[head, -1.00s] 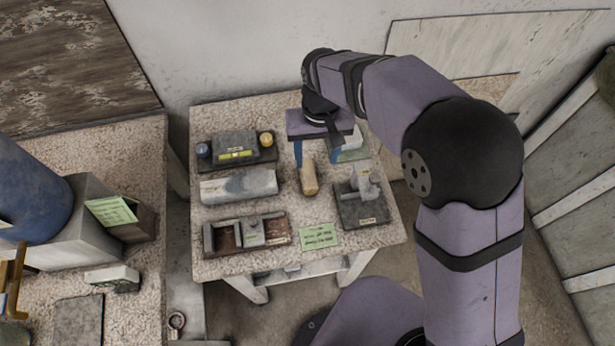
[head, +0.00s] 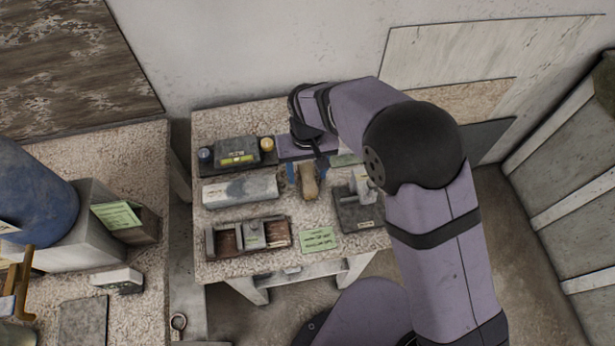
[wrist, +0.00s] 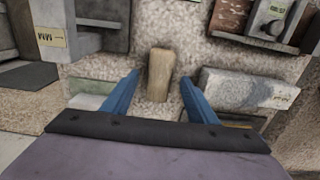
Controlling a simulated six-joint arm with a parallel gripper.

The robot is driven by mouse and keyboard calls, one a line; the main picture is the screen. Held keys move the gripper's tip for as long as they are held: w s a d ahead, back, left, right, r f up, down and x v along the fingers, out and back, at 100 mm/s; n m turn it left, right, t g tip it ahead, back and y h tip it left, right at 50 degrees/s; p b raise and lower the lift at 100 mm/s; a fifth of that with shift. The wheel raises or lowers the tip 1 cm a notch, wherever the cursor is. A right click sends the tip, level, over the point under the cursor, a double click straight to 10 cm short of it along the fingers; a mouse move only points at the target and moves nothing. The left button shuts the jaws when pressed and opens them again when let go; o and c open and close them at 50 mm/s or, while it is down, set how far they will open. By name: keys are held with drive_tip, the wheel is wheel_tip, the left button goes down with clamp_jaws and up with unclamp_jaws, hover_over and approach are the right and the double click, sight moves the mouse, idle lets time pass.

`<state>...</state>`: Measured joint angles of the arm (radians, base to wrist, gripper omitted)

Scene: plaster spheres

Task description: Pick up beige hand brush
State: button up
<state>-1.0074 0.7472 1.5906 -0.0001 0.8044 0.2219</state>
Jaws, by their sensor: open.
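The beige hand brush (head: 309,184) lies on the speckled table, its narrow length pointing toward the front edge. It also shows in the wrist view (wrist: 160,72). My gripper (head: 307,179) is over the brush with its two blue fingers apart. In the wrist view my gripper (wrist: 160,78) has one finger on each side of the brush, with a gap on both sides. The brush's far end is hidden by my gripper in the head view. I cannot tell how far the fingertips are above the table.
A pale block (head: 240,190) lies left of the brush. A dark-based device (head: 360,212) stands close on the right. Behind left is a dark unit with a yellow label (head: 238,153). A brown tray (head: 248,237) and a green note (head: 318,240) are in front.

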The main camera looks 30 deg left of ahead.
sight(307, 177)
drive_tip(key=shift+f+p, duration=0.35)
drive_tip(key=shift+f, duration=1.05)
drive_tip(key=c, duration=1.3)
drive_tip(key=shift+o, duration=0.2)
drive_tip(key=shift+r, duration=0.1)
wheel_tip(307, 177, up, 10)
drive_tip(key=b, duration=0.3)
drive_tip(key=shift+o, duration=1.2)
